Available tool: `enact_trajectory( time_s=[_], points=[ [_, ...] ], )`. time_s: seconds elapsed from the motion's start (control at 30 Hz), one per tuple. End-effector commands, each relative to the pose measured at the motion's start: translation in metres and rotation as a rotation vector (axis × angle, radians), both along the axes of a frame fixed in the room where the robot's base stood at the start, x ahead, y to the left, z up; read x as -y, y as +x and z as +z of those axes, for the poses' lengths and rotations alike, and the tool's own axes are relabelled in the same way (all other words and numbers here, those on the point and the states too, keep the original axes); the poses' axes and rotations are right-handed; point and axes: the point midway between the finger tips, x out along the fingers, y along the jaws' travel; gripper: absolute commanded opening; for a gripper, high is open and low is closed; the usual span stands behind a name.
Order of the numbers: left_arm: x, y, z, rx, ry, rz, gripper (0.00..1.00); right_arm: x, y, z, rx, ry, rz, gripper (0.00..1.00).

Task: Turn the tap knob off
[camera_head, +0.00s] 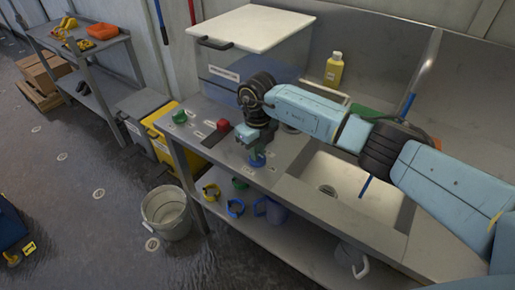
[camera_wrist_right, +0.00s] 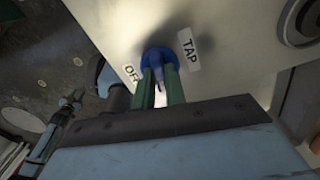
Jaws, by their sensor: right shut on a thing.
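The tap knob (camera_head: 257,160) is blue and sits on the grey steel counter, left of the sink. In the right wrist view the blue knob (camera_wrist_right: 158,57) shows beyond the fingers, with a "TAP" label (camera_wrist_right: 189,49) on one side and a partly covered label that seems to read "OFF" (camera_wrist_right: 131,73) on the other. My right gripper (camera_wrist_right: 161,84) is shut on the knob, its two green fingers on either side of the raised grip. In the head view my right gripper (camera_head: 254,143) comes down over the knob and hides part of it.
A green knob (camera_head: 179,116) and a red knob (camera_head: 222,125) stand on the counter to the left. Behind are a white-lidded box (camera_head: 250,28) and a yellow bottle (camera_head: 334,70). The sink (camera_head: 335,175) lies right. A bucket (camera_head: 167,212) stands on the floor.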

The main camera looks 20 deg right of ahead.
Motion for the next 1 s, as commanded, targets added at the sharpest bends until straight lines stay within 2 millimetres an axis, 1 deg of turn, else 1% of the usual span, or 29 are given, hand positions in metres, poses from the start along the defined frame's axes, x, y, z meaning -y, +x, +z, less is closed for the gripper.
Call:
enact_trajectory(
  time_s=[0.57, 1.0],
  points=[
    [0.0, 0.001, 0.021, 0.002, 0.0, 0.0, 0.36, 0.0, 0.001, 0.003, 0.003, 0.0, -0.542, 0.0],
    [0.001, 0.001, 0.041, 0.002, 0.0, 0.0, 0.36, 0.0, 0.001, 0.004, 0.001, 0.001, -0.958, 0.0]
  ],
)
